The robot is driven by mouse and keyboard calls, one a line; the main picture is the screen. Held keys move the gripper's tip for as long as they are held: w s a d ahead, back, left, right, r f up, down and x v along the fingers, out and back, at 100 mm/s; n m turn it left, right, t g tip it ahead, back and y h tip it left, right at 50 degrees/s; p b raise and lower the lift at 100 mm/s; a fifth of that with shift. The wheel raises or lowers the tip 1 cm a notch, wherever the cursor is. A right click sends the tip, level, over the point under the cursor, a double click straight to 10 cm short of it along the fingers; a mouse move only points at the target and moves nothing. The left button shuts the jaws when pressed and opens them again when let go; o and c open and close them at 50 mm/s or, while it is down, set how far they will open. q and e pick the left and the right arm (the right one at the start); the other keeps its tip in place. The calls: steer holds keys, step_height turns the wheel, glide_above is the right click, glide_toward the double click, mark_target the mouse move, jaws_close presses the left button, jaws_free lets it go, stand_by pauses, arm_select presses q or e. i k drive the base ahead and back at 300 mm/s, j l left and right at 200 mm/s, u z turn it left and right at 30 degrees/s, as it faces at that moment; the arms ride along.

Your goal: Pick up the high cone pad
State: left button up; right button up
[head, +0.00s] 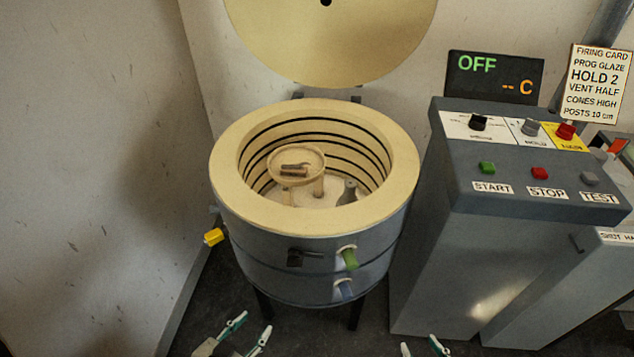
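A small brown piece (294,169), perhaps a cone pad, lies on the round raised shelf (312,159) inside the open kiln (228,195). A grey pointed piece (347,192) stands lower in the kiln, at the right of the shelf. I cannot tell which of them is the high cone pad. My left gripper (253,327) is at the bottom edge, below the kiln, with its fingers apart and nothing between them. My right gripper (419,343) shows only its fingertips at the bottom edge; they are apart with nothing between them. Both are well away from the kiln's inside.
The round lid (330,45) is raised behind the kiln. A yellow plug (213,237), a green plug (348,258) and a blue plug (344,289) stick out of the kiln wall. The control cabinet (450,245) stands close at the right; its display (494,76) reads OFF.

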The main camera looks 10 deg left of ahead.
mark_target(299, 170)
steer(key=j+z, duration=0.35)
steer(key=k+j+z, duration=0.1)
steer(key=j+z, duration=0.25)
steer(key=j, duration=0.15)
steer(key=k+j+z, duration=0.15)
steer(key=j+z, duration=0.2)
steer(key=j, duration=0.1)
